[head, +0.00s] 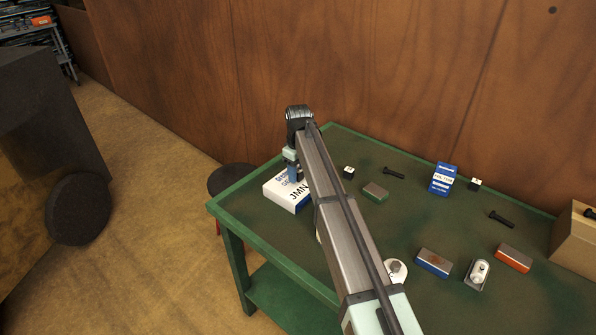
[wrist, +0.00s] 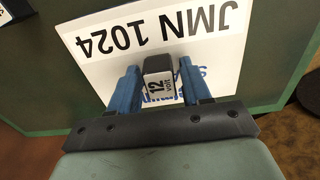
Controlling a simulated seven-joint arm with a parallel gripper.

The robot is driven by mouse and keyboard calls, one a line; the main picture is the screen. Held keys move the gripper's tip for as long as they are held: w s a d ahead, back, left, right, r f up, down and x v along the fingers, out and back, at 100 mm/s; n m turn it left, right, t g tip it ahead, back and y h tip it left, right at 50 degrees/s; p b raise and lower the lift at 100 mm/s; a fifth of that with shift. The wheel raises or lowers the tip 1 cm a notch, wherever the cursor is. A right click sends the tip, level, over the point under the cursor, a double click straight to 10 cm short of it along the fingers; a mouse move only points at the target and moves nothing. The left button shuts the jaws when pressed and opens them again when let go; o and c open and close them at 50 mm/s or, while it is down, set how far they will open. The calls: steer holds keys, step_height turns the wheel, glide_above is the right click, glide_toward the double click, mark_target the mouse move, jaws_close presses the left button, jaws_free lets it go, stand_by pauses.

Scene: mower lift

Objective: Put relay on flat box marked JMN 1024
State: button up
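The relay (wrist: 158,80), a small black block with a white "12 VOLT" label, is between the blue fingers of my gripper (wrist: 157,82) in the wrist view. Narrow gaps seem to show between it and both fingers, so my gripper looks slightly open around it. The relay appears to rest on the white flat box marked JMN 1024 (wrist: 112,62), though contact underneath is hidden. In the head view the box (head: 284,193) lies at the table's left corner, partly behind my arm. My gripper (head: 293,174) points down over it, and the relay cannot be made out there.
The green table (head: 420,220) also holds a blue-and-white box (head: 443,179), two small black-and-white blocks (head: 348,172) (head: 475,184), bolts (head: 393,173), several coloured-sided blocks (head: 433,263) and a cardboard box (head: 577,240). A wooden wall (head: 400,70) stands close behind.

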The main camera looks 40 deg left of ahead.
mark_target(298, 170)
steer(key=shift+o, duration=1)
steer(key=shift+r, duration=0.1)
step_height(298, 170, up, 12)
steer(key=shift+o, duration=0.2)
